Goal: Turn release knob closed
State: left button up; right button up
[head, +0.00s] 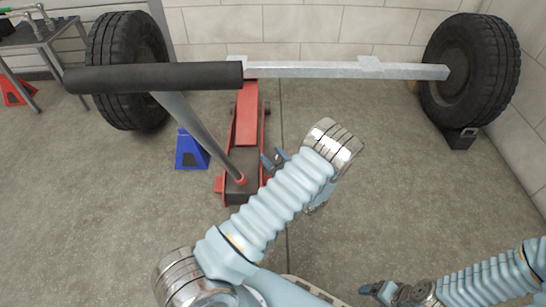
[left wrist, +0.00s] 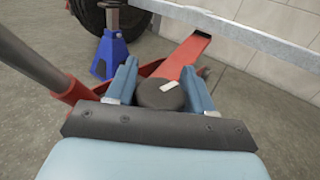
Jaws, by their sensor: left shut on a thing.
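The release knob (left wrist: 161,94) is a dark round knob with a white mark on top, seen in the left wrist view. It sits on the red floor jack (head: 247,125), which also shows in the left wrist view (left wrist: 186,56). My left gripper (head: 273,160) is at the jack's near right side. In the left wrist view, its blue fingers (left wrist: 160,90) stand on either side of the knob, shut on it. The white mark points up and right. I cannot make out the knob in the head view. My right gripper (head: 379,291) is low at the right, away from the jack; its jaws are unclear.
The jack's handle with a black grip (head: 155,77) slants up left. A blue jack stand (head: 190,150) is left of the jack. A grey axle beam (head: 330,70) spans behind, between two tyres (head: 128,70) (head: 470,70). The floor at centre right is clear.

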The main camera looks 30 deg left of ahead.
pick_arm(q)
jog(key=shift+m+t, duration=0.4)
jog(key=m+t+h+p, duration=0.1)
jog(key=t+h, duration=0.1)
jog(key=m+t+h+p, duration=0.1)
jog(key=m+t, duration=0.1)
jog(key=shift+w+d+r+m+t+h+p, duration=0.2)
jog(key=shift+m+t+h+p, duration=0.1)
jog(key=shift+t+h+p, duration=0.1)
jog(key=m+t+h+p, duration=0.1)
jog(key=h, duration=0.1)
jog(key=m+t+h+p, duration=0.2)
jog(key=shift+w+d+m+h, duration=0.2)
jog(key=shift+m+h, duration=0.1)
jog(key=shift+h, duration=0.1)
jog(key=m+h+p, duration=0.1)
jog(key=h, duration=0.1)
jog(key=m+t+h+p, duration=0.1)
jog(key=shift+d+m+t+h, duration=0.2)
jog(key=shift+m+t+h, duration=0.1)
jog(key=shift+h, duration=0.1)
jog(key=shift+w+d+f+m+h+p, duration=0.15)
jog(key=shift+m+h+p, duration=0.7)
jog(key=shift+h, duration=0.6)
jog(key=shift+s+d+f+m+h+p, duration=0.15)
jog(key=shift+m+h+p, duration=0.7)
jog(key=shift+h, duration=0.6)
jog(key=shift+w+m, duration=0.1)
jog(key=shift+m, duration=0.2)
jog(key=shift+r, duration=0.1)
